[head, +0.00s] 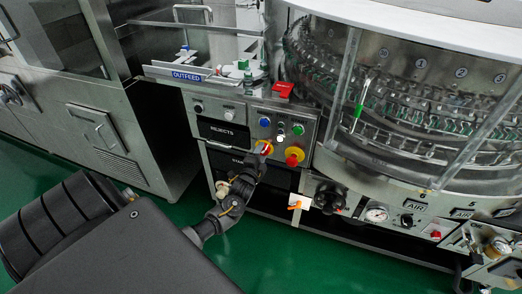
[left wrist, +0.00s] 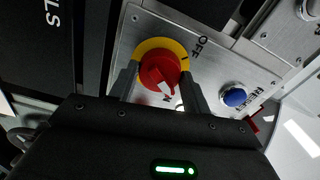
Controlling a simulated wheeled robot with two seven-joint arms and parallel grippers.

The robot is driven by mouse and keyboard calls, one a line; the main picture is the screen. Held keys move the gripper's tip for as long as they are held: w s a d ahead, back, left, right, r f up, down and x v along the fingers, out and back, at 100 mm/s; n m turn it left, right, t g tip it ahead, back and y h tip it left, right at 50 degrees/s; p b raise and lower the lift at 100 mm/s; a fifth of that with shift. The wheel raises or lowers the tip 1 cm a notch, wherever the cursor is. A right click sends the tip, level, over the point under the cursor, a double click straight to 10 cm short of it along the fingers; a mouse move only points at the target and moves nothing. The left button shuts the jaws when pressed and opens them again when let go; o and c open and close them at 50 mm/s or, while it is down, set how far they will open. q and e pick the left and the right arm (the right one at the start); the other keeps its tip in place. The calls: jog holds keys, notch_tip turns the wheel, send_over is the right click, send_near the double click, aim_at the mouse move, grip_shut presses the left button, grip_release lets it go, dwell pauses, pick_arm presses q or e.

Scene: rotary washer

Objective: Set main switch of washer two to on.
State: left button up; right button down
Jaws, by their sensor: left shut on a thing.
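The main switch (head: 267,147) is a red rotary knob on a yellow ring on the washer's grey panel. In the left wrist view, the red knob (left wrist: 158,70) sits between the two dark fingers of my left gripper (left wrist: 158,88), which is shut on it. The word OFF shows at the ring's upper right. A letter N shows below the knob, its label partly hidden. A white mark on the knob faces down toward that letter. In the head view my left gripper (head: 262,154) reaches the switch from below. My right gripper is not in view.
A red emergency-style button (head: 294,156) on yellow sits right of the switch. A blue RESET button (left wrist: 235,97) is close to the right finger. An orange-tipped key or tag (head: 297,203) hangs below. The green floor (head: 280,260) in front is clear.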

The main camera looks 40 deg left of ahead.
pick_arm(q)
jog(key=shift+r+m, duration=0.1)
jog(key=shift+m, duration=0.4)
jog(key=shift+m+p, duration=0.3)
jog(key=shift+p, duration=0.1)
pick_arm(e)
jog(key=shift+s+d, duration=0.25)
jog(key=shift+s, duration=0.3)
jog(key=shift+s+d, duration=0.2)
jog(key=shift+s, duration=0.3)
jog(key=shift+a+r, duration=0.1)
pick_arm(q)
jog(key=o, duration=1)
jog(key=shift+c, duration=0.2)
jog(key=v, duration=1)
jog(key=shift+s+d, duration=0.2)
jog(key=shift+s, duration=0.15)
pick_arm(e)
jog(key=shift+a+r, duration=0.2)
